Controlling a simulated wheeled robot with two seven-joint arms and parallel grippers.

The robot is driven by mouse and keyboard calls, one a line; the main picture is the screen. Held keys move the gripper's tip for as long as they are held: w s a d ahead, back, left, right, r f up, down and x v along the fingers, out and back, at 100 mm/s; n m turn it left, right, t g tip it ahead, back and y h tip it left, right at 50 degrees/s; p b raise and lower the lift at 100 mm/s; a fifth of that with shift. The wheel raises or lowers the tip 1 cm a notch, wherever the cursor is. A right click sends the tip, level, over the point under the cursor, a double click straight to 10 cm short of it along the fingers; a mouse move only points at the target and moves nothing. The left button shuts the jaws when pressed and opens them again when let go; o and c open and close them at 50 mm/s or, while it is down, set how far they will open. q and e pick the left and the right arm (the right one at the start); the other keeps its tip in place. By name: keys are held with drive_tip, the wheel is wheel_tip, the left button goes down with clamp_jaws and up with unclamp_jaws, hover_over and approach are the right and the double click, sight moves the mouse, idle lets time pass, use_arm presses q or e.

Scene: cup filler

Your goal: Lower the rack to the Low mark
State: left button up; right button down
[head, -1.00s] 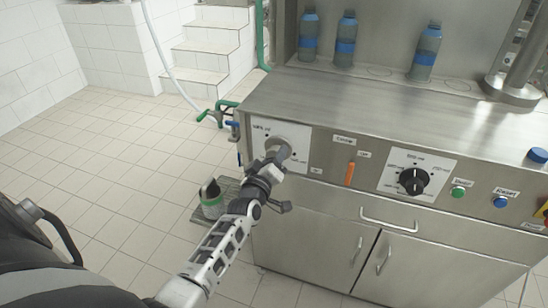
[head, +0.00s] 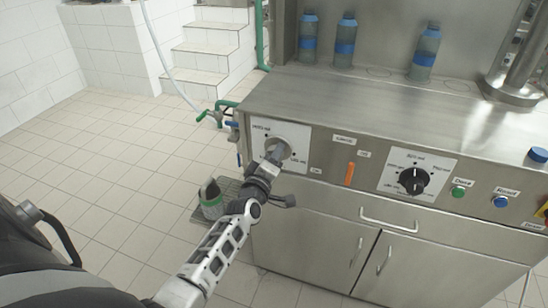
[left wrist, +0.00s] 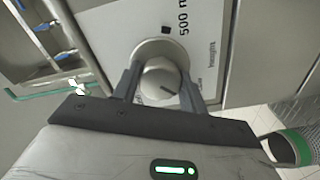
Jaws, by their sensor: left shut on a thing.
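A round grey knob (head: 284,149) sits on a white plate (head: 300,139) at the left end of the steel machine's front panel. My left gripper (head: 275,153) is on this knob. In the left wrist view the fingers (left wrist: 165,88) are shut on the knob (left wrist: 160,78), one on each side. A dark pointer line on the knob points to the lower right there. The plate's print reads "500 m..." in part; the other marks are too small to read. I cannot make out a rack for certain. My right gripper is not in view.
An orange lever (head: 350,173), a black dial (head: 414,181), a green button (head: 458,191) and a blue button (head: 501,201) lie to the right. Green pipes (head: 216,113) and a green-banded container (head: 212,204) are to the left.

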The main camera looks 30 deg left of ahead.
use_arm(q)
drive_tip(key=o, duration=1)
drive_tip(key=shift+c, duration=0.2)
drive_tip(key=v, duration=1.6)
drive_tip(key=s+d+f+m+g+h, duration=0.3)
drive_tip(key=s+d+f+m, duration=0.2)
drive_tip(key=d+m, duration=0.3)
drive_tip(key=s+d+f+m+g+h, duration=0.4)
drive_tip(key=s+d+m, duration=0.2)
drive_tip(key=d+m, duration=0.2)
drive_tip(key=m, duration=0.2)
drive_tip(key=shift+f+m, duration=0.3)
drive_tip(key=shift+f, duration=0.1)
